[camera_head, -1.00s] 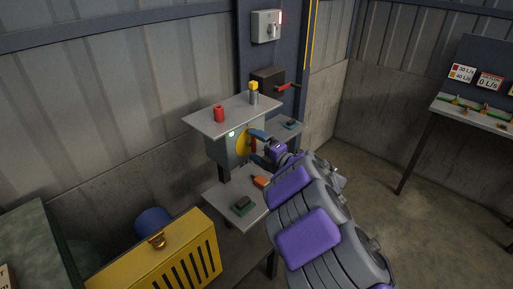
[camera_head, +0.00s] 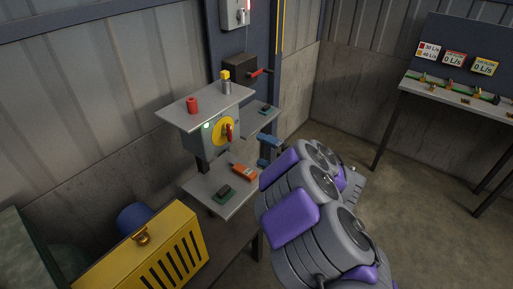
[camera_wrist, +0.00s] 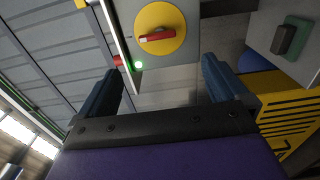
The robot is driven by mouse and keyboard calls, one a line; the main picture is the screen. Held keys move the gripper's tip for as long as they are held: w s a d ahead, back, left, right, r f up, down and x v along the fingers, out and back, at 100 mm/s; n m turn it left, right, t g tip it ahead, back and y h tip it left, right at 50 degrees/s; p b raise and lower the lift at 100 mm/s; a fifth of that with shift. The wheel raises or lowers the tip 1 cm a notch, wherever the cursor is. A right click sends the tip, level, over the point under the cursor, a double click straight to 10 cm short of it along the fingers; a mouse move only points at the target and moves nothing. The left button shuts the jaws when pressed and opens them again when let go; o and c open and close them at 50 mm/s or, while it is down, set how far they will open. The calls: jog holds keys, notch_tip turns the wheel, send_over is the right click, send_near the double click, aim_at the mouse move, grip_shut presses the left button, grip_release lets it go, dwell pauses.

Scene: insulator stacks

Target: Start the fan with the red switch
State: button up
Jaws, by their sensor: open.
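The red switch (camera_head: 229,132) is a red handle on a yellow disc on the front of a grey box (camera_head: 198,146). In the head view the handle stands roughly upright. In the wrist view the red switch (camera_wrist: 157,37) is ahead of the fingers, beyond their tips. A green light (camera_head: 207,126) glows beside the disc; it also shows in the wrist view (camera_wrist: 138,65). My gripper (camera_head: 262,152) is open and empty, to the right of the switch and apart from it. Its two blue fingers frame a gap in the wrist view (camera_wrist: 160,72). I cannot identify a fan.
A red cylinder (camera_head: 192,105) and a yellow-topped post (camera_head: 226,83) stand on the plate above the switch. An orange tool (camera_head: 244,173) and a dark block (camera_head: 223,193) lie on the lower shelf. A yellow vented box (camera_head: 163,250) is at left. Floor at right is clear.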

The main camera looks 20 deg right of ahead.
jog(key=shift+v, duration=2)
jog(key=w+d+r+m+h, duration=0.3)
jog(key=d+r+m+h, duration=0.2)
jog(key=d+m+h, duration=0.4)
jog(key=s+d+r+m+g+h, duration=0.1)
jog(key=s+d+m+g+h, duration=0.25)
jog(key=s+m+h, duration=0.35)
jog(key=s+a+f+m+g+y, duration=0.1)
jog(key=s+a+f+m+g, duration=0.1)
jog(key=s+a, duration=0.5)
jog(key=s+a+f+m+g+y, duration=0.1)
jog(key=s+a+m+g, duration=0.3)
jog(key=s, duration=1.1)
jog(key=s+a+f+m+g+y, duration=0.2)
jog(key=s+a+g, duration=0.5)
jog(key=s+a, duration=0.4)
jog(key=shift+s+f+m+y, duration=0.3)
jog(key=shift+s+m+y, duration=0.2)
jog(key=shift+m+y, duration=0.2)
